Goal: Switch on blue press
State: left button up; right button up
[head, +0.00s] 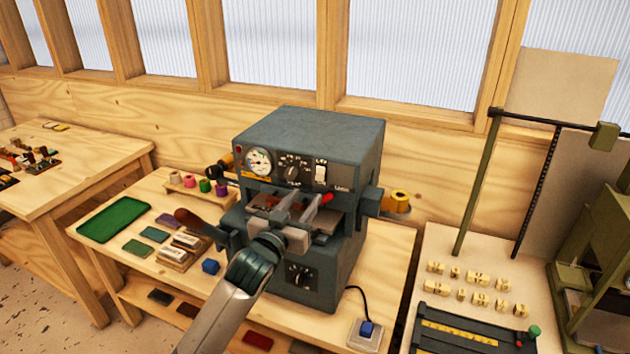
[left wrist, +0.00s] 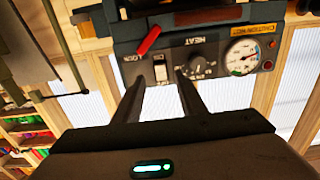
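The blue-grey press (head: 310,135) stands on the middle bench in the head view. Its front panel has a gauge (head: 258,161), a dark heat knob (head: 292,167) and a white rocker switch (head: 320,173). Contact with the switch cannot be told. My right gripper is in neither view.
A red-tipped lever (head: 328,198) sits close to my left fingers; it also shows in the left wrist view (left wrist: 149,40). A blue button box (head: 366,331) with a black cable is at the bench's front right. A green tray (head: 113,220) lies at left. A green-framed machine (head: 600,245) stands right.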

aim_at(319, 181)
pick_arm(q)
jog(key=p+x, duration=0.2)
jog(key=x, duration=0.5)
jog(key=shift+w+f, duration=0.1)
jog(key=shift+c, duration=0.4)
grip_shut()
